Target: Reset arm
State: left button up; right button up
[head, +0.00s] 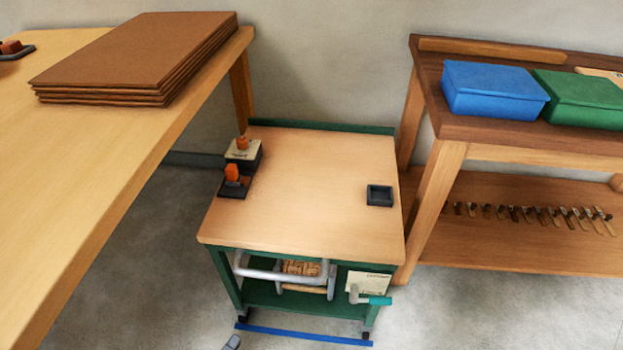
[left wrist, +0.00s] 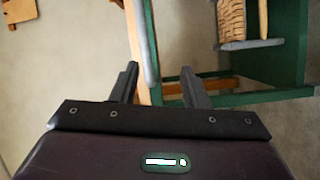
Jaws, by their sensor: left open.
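My left gripper (left wrist: 160,82) is open in the left wrist view, with its two dark fingers apart. No held thing shows between them; behind them are the floor and parts of the green cart. In the head view only a small grey tip of it (head: 232,342) shows at the bottom edge, in front of the cart's blue floor strip. My right gripper is in neither view. The green cart (head: 310,200) with a wooden top stands in the middle, and its frame also shows in the left wrist view (left wrist: 265,95).
Orange-handled stamps (head: 233,178) and a small dark tray (head: 379,195) are on the cart top. A table (head: 60,140) with stacked brown boards (head: 140,55) is at left. A bench (head: 520,140) with blue (head: 495,90) and green (head: 585,98) boxes is at right. Floor in front is clear.

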pick_arm(q)
notch_tip(320, 180, down, 10)
jog(key=w+d+r+m+g+y, duration=0.1)
jog(key=w+d+m+g+y, duration=0.15)
jog(key=m+g+y, duration=0.55)
jog(key=s+a+f+m+g+p, duration=0.2)
jog(key=s+f+g+p, duration=0.1)
jog(key=s+p, duration=0.5)
jog(key=s+a+f+m+g+p, duration=0.2)
jog(key=s+p, duration=0.6)
jog(key=s, duration=0.7)
notch_tip(320, 180, down, 3)
jog(key=shift+a+r+m+g, duration=0.1)
jog(key=shift+a+m+g, duration=0.4)
jog(key=shift+g, duration=0.7)
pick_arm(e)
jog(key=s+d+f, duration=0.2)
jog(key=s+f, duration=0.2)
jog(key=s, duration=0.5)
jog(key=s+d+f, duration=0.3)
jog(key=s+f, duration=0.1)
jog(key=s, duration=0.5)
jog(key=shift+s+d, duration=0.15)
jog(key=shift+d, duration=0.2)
